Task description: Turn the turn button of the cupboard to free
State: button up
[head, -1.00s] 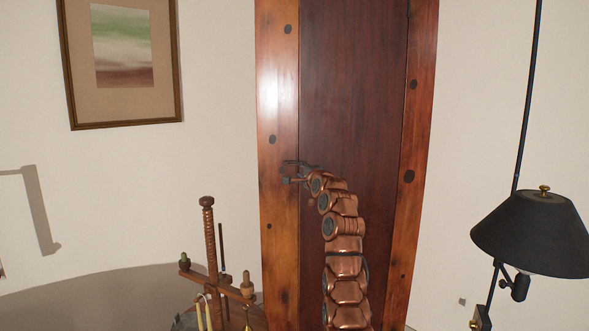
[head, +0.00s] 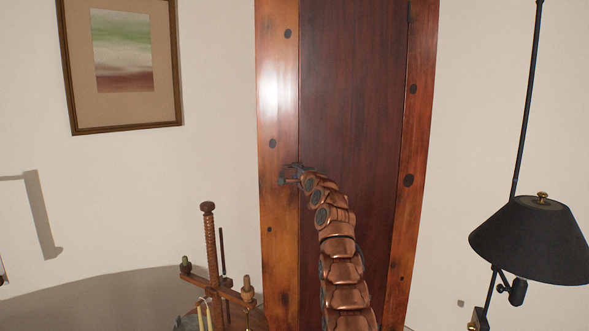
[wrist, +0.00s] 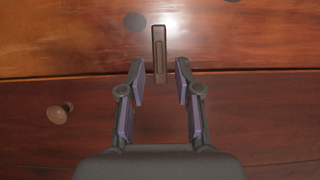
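The cupboard (head: 350,100) has a dark red door (wrist: 245,110) and a lighter orange-brown frame (head: 279,130). In the wrist view the turn button (wrist: 159,52) is a small brown bar. It lies across the seam between frame and door, its lower end between my fingertips. My gripper (wrist: 158,73) is open, with a finger on either side of the button and a gap visible on both sides. In the head view my gripper (head: 289,176) is at the left frame post, and the button cannot be made out there. A round wooden knob (wrist: 60,113) is on the door, left of my gripper.
A wooden stand with a threaded post (head: 210,245) and pale candles is at the lower left. A black lamp (head: 535,240) hangs at the right. A framed picture (head: 123,60) is on the wall. Dark round plugs dot the cupboard frame.

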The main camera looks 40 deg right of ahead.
aim_at(293, 168)
jog(key=p, duration=0.1)
jog(key=w, duration=0.1)
jog(key=p, duration=0.1)
jog(key=shift+w+d+r+p, duration=0.25)
jog(key=shift+w+p, duration=0.05)
jog(key=shift+w+d+f+p, duration=0.25)
jog(key=shift+w+p, duration=0.15)
jog(key=shift+p, duration=0.2)
jog(key=shift+c, duration=0.3)
grip_shut()
